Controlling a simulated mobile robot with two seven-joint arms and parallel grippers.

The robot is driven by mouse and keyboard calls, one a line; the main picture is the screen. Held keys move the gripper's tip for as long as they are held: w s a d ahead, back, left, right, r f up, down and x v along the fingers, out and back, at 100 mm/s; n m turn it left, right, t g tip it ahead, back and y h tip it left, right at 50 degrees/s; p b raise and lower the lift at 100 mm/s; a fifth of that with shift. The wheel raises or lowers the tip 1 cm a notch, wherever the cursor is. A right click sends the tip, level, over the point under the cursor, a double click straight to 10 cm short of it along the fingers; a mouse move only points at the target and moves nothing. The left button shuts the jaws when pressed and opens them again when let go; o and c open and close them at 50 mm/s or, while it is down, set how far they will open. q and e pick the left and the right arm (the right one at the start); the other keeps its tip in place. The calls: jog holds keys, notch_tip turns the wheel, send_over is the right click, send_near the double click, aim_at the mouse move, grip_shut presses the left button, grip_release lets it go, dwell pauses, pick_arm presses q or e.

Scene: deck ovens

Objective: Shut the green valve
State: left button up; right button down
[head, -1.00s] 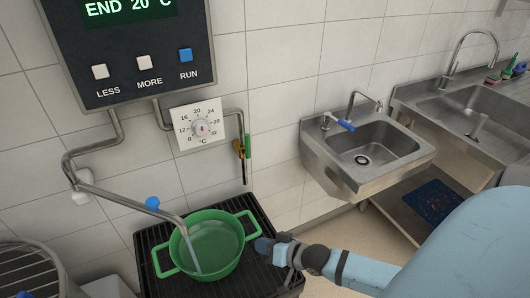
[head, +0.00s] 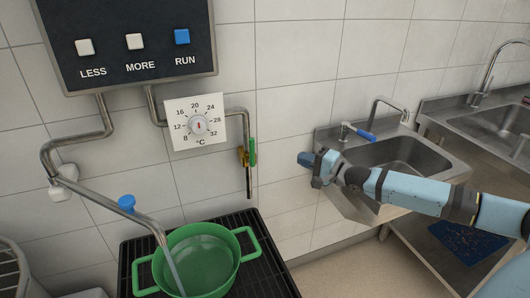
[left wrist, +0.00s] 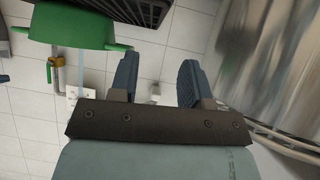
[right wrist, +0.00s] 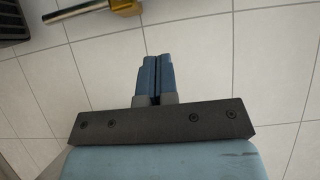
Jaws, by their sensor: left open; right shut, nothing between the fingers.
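The green valve has a green lever (head: 253,152) on a brass body (head: 243,158), set on the vertical pipe right of the dial. The lever points up and down, along the pipe. The valve also shows in the left wrist view (left wrist: 56,75), and its brass part shows at the top of the right wrist view (right wrist: 108,20). My right gripper (head: 306,164) is shut and empty, to the right of the valve and apart from it. It also shows in the right wrist view (right wrist: 157,62). My left gripper (left wrist: 156,75) is open and empty, outside the head view.
A green pot (head: 203,262) stands on a black grate (head: 262,276) below the valve, with water running into it from a spout (head: 115,206). A dial (head: 197,124) is left of the valve. A sink (head: 398,158) lies behind my right arm. Bare tiled wall surrounds the valve.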

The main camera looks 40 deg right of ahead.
aim_at(251, 152)
pick_arm(q)
jog(key=shift+d+f+b, duration=0.1)
jog(key=shift+f+b, duration=0.2)
jog(key=shift+b, duration=0.5)
pick_arm(e)
jog(key=s+a+x, duration=0.1)
jog(key=a+x, duration=0.1)
jog(key=x, duration=1)
jog(key=shift+w+a, duration=0.35)
jog(key=shift+a, duration=0.2)
pick_arm(q)
jog(key=shift+r, duration=0.1)
